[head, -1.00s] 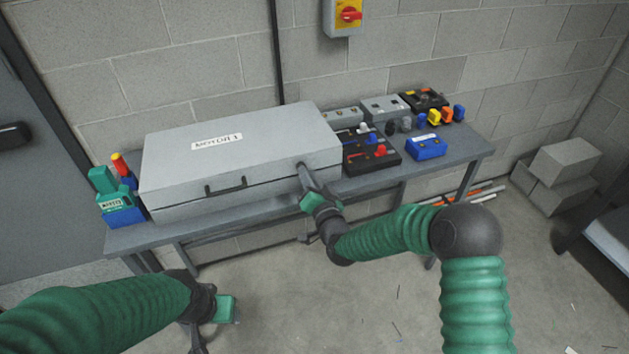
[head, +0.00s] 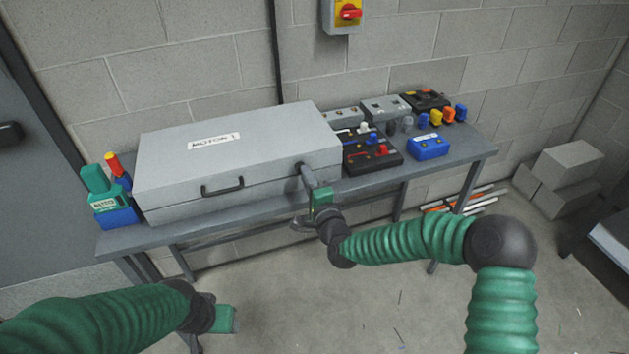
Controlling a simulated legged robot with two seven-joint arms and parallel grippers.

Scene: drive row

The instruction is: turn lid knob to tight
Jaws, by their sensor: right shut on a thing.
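A large grey case (head: 160,168) with a lid marked MOTOR 1 and a black front handle (head: 222,187) lies shut on the bench. The lid knob is at the right end of the case's front face, mostly hidden by my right gripper (head: 306,172). That gripper reaches up from the front and is shut on the knob. Which way the knob points cannot be made out. My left gripper (head: 222,320) is low at the left, in front of the bench and apart from everything; its fingers are too hidden to judge.
The grey bench (head: 450,165) carries a green and blue tool (head: 103,200) at left. Right of the case are black boxes with coloured knobs (head: 372,152), a blue box (head: 428,147) and small coloured parts (head: 447,114). A red rotary switch (head: 349,12) is on the wall.

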